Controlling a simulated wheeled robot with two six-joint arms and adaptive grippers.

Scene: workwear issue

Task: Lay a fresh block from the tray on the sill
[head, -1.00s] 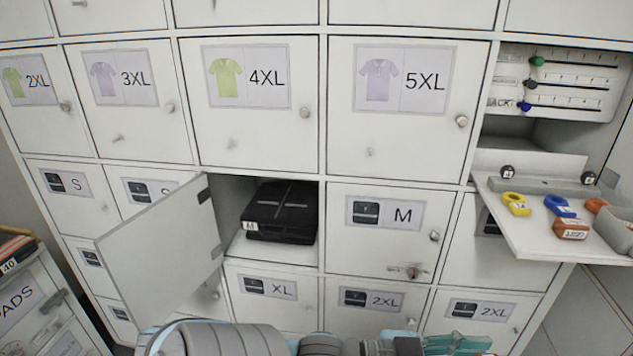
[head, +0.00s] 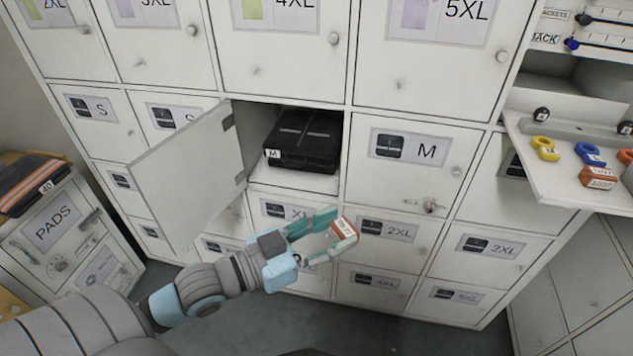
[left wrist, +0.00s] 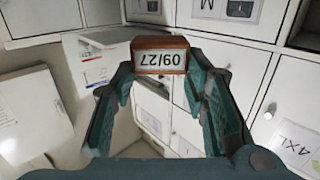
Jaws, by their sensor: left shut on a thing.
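My left gripper (head: 338,232) is shut on a small orange-brown block (head: 344,229), held in the air in front of the lower lockers. In the left wrist view the block (left wrist: 160,68) sits between the fingertips, its white label reading 09/27 upside down. The open locker's sill (head: 296,178) is a pale ledge above and left of the gripper, with a black folded item (head: 303,141) marked M behind it. The tray (head: 555,190) at the right holds another orange block (head: 598,178). My right gripper is not in view.
The locker's door (head: 185,165) stands open to the left of the compartment. Closed lockers surround it. A PADS cabinet (head: 60,235) with a dark, orange-striped item (head: 30,187) on top stands at the left. Yellow (head: 545,148) and blue (head: 588,154) pieces lie on the tray.

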